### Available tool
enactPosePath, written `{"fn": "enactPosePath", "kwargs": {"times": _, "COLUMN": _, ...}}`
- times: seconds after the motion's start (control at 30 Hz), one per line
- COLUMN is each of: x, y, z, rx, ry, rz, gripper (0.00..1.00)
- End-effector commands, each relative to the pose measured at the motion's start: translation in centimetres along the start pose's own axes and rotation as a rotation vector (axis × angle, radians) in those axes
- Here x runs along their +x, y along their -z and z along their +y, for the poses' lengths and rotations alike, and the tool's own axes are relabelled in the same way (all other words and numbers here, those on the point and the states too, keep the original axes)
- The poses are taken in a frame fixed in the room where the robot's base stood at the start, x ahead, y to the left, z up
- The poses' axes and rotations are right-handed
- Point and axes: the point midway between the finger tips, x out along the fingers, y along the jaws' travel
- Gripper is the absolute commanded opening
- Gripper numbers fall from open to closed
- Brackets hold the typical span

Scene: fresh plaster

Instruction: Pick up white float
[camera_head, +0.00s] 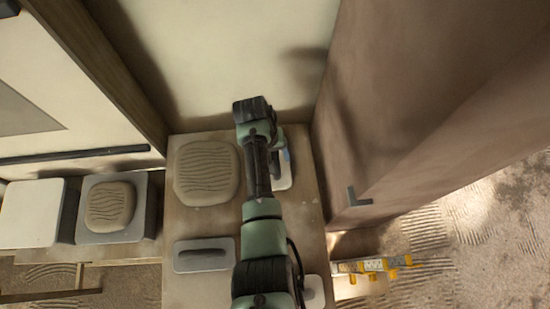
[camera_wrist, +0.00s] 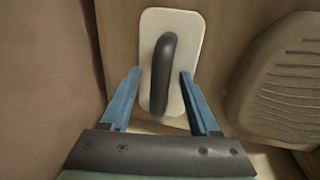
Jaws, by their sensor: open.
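The white float (camera_wrist: 150,30) is a pale rounded plate with a dark upright handle (camera_wrist: 162,72), lying on the wooden bench in the wrist view. In the head view, the white float (camera_head: 284,172) is partly hidden by my arm. My gripper (camera_wrist: 159,74) is open, with one blue finger on each side of the handle in the picture. The right finger overlaps the plate's edge in view. I cannot tell how far the fingertips are above the plate. Nothing is held.
A ridged beige slab (camera_head: 207,173) lies left of the float on the bench; a grey float (camera_head: 203,255) lies nearer. A brown wall (camera_head: 400,110) rises close on the right. A grey box (camera_head: 142,208) stands left. A yellow level (camera_head: 370,266) is at lower right.

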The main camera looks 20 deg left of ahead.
Motion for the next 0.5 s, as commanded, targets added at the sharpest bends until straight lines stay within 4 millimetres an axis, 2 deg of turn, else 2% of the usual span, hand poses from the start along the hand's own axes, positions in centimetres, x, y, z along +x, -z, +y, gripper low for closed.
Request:
{"fn": "enactPosePath", "kwargs": {"times": 0.07, "x": -0.03, "y": 0.01, "z": 0.01, "rx": 0.000, "ry": 0.000, "rz": 0.000, "gripper": 0.58}}
{"fn": "enactPosePath", "kwargs": {"times": 0.3, "x": -0.05, "y": 0.01, "z": 0.01, "rx": 0.000, "ry": 0.000, "rz": 0.000, "gripper": 0.15}}
{"fn": "enactPosePath", "kwargs": {"times": 0.4, "x": -0.05, "y": 0.01, "z": 0.00, "rx": 0.000, "ry": 0.000, "rz": 0.000, "gripper": 0.00}}
{"fn": "enactPosePath", "kwargs": {"times": 0.5, "x": -0.05, "y": 0.01, "z": 0.00, "rx": 0.000, "ry": 0.000, "rz": 0.000, "gripper": 0.00}}
